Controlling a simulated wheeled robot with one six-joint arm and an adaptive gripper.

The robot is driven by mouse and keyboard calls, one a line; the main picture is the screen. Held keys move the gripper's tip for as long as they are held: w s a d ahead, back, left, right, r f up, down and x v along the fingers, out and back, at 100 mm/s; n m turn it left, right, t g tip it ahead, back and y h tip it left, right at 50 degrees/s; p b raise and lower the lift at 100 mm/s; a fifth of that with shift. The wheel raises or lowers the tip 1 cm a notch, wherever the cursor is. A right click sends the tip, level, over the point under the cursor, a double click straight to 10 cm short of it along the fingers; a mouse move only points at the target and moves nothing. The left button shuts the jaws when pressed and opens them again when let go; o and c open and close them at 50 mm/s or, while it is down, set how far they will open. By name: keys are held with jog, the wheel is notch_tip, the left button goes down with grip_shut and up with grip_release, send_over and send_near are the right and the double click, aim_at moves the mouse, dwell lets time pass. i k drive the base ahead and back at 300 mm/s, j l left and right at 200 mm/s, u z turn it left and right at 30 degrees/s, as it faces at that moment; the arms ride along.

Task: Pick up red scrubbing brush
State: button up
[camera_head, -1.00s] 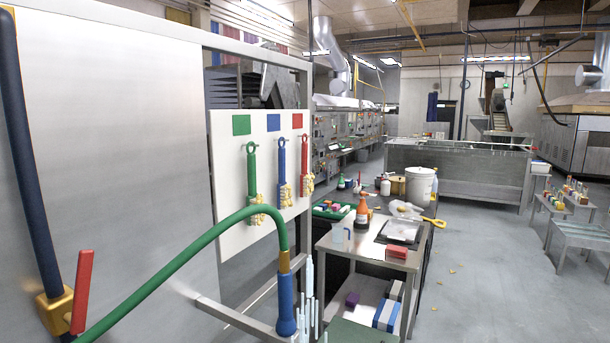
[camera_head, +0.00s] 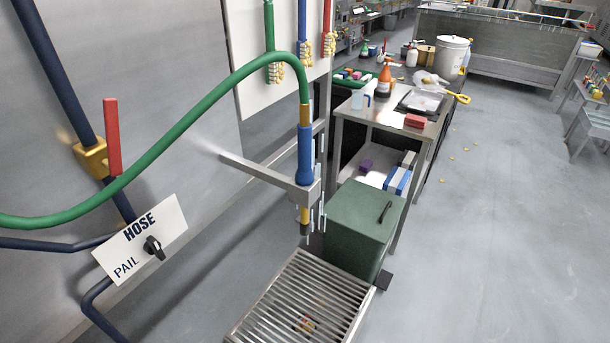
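The red scrubbing brush (camera_head: 327,17) hangs on a white board (camera_head: 246,55) at the top of the view. Its upper handle is cut off by the picture's top edge; its pale yellow bristles show below. A blue brush (camera_head: 302,22) hangs just left of it, and a green brush (camera_head: 270,28) hangs further left. My gripper is not in view.
A green hose (camera_head: 165,137) arcs to a blue nozzle (camera_head: 305,155) held by a metal bracket (camera_head: 262,172). Below are a floor grate (camera_head: 275,300) and a green box (camera_head: 358,215). A cluttered steel table (camera_head: 427,133) stands right of the board. Open floor (camera_head: 500,230) lies right.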

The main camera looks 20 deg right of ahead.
aim_at(327, 47)
jog(key=i+l+u, duration=0.1)
jog(key=l, duration=0.4)
jog(key=i+l, duration=0.25)
jog(key=l, duration=0.25)
jog(key=i+l+u, duration=0.15)
jog(key=l, duration=0.35)
jog(key=i+l, duration=0.15)
jog(key=l, duration=0.35)
jog(key=i+l+u, duration=0.15)
jog(key=l, duration=0.9)
jog(key=i+l+u, duration=0.15)
jog(key=l, duration=0.4)
